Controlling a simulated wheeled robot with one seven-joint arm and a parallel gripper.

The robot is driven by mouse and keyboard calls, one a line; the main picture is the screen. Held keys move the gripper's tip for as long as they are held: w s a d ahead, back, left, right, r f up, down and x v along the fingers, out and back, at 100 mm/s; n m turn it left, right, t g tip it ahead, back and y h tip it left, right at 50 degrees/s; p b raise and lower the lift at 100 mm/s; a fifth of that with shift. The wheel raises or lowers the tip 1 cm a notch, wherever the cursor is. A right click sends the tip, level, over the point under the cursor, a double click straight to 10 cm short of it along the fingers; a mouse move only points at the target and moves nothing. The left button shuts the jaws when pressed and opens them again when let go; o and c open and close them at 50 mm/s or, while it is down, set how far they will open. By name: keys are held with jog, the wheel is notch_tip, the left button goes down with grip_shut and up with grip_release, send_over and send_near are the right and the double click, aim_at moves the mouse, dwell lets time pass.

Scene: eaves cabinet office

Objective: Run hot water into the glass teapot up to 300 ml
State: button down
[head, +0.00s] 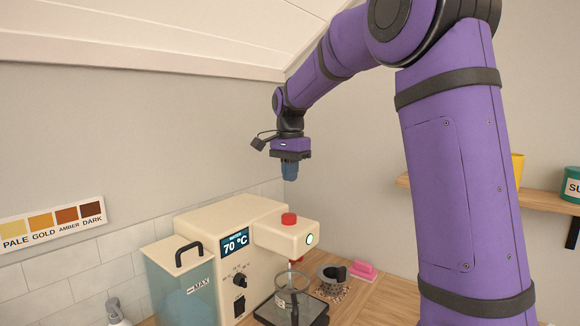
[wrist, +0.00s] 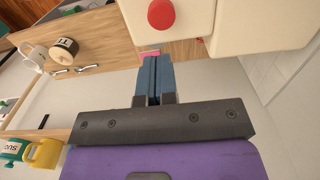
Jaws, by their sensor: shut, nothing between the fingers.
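The cream hot-water machine (head: 215,232) stands on the wooden counter. Its display (head: 236,243) reads "WATER 70 °C". A red button (head: 289,219) sits on top of its spout head, and a round light (head: 309,239) glows on the head's front. The red button also shows in the wrist view (wrist: 161,14). The glass teapot (head: 292,296) stands under the spout on a dark tray (head: 262,311); its water level is too small to tell. My gripper (head: 290,172) is shut and empty, pointing down above the spout head. The wrist view shows its blue fingers (wrist: 153,80) together.
A clear tank (head: 180,292) marked MAX is on the machine's left side, with a black handle (head: 188,249) above. A dark strainer-like item (head: 331,277) and a pink object (head: 364,269) lie right of the teapot.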

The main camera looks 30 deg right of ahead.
aim_at(290, 215)
notch_tip(290, 215, down, 9)
jog(key=shift+f, duration=0.15)
dwell(0.4)
